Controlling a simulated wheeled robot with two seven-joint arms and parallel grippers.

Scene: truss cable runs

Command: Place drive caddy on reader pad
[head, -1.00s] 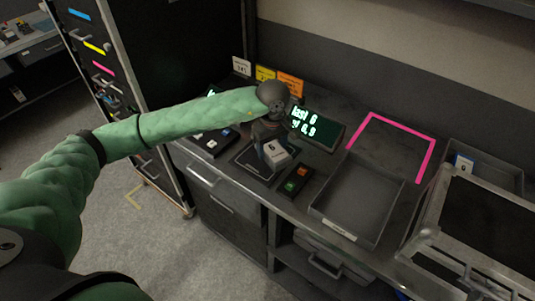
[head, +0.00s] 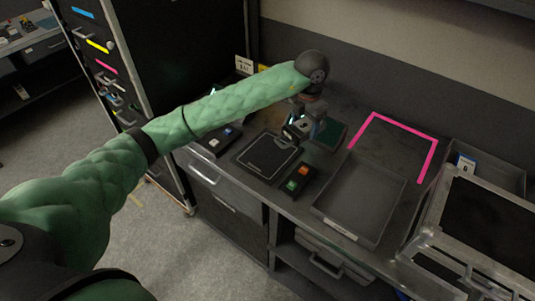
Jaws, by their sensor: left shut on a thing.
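The reader pad (head: 267,156) is a flat dark pad with a pale outline on the counter, and nothing lies on it. My left gripper (head: 301,127) is above the counter, behind and to the right of the pad. It is shut on the drive caddy (head: 293,131), a small block with a pale face. The caddy is clear of the pad; the fingers and wrist hide much of it. My right gripper is not in view.
A box with green and orange buttons (head: 297,180) sits right of the pad. An empty grey tray (head: 360,200) is farther right, before a pink outline (head: 402,124). A grey bin (head: 497,172) holds a labelled item (head: 465,164). A drawer cabinet (head: 170,75) stands left.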

